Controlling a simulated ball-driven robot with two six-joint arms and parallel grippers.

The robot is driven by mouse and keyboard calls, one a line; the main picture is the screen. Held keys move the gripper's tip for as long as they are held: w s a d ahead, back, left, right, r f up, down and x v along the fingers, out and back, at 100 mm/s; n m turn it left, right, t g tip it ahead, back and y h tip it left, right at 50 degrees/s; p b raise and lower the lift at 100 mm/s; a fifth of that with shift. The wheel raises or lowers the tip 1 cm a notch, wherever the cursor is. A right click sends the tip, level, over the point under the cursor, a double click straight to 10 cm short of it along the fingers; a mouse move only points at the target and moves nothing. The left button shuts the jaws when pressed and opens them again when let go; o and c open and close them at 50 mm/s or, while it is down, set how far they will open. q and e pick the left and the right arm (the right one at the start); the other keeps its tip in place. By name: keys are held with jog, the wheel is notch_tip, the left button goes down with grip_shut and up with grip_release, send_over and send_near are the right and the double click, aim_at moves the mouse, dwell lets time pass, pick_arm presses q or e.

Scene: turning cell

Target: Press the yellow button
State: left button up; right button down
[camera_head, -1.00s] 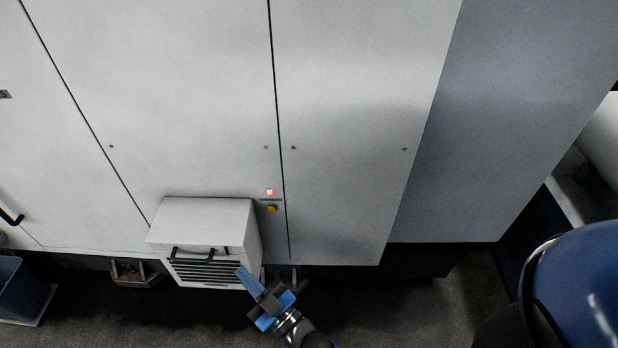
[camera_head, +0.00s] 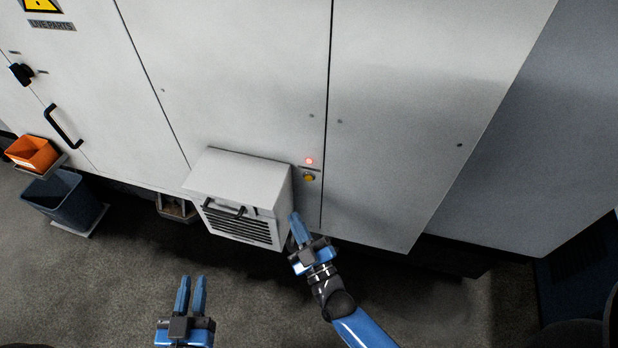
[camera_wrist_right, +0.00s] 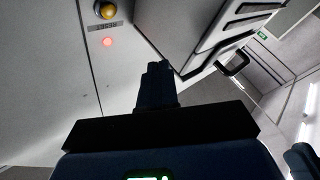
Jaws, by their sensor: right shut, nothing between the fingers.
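The yellow button (camera_head: 308,177) is on the white cabinet front, just below a lit red lamp (camera_head: 309,161). In the right wrist view the yellow button (camera_wrist_right: 105,10) is at the top edge, beside a small label and the red lamp (camera_wrist_right: 107,42). My right gripper (camera_head: 294,216) is below the button and slightly left of it in the head view, apart from it. Its fingers are together and empty; they also show in the right wrist view (camera_wrist_right: 155,68). My left gripper (camera_head: 191,280) is low in the head view, with its two fingers apart and nothing between them.
A white vented box (camera_head: 240,177) with a black handle juts from the cabinet, just left of my right gripper. A blue bin (camera_head: 66,205) and an orange tray (camera_head: 32,153) stand at far left. The floor in front is largely clear.

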aim_at(309, 177)
jog(key=w+d+b, duration=0.2)
jog(key=w+b, duration=0.5)
jog(key=w, duration=0.1)
jog(key=shift+d, duration=0.3)
jog(key=shift+w, duration=0.1)
dwell(2.1)
jog(key=shift+w+d+p, duration=0.15)
jog(key=shift+w+p, duration=0.25)
jog(key=shift+p, duration=0.15)
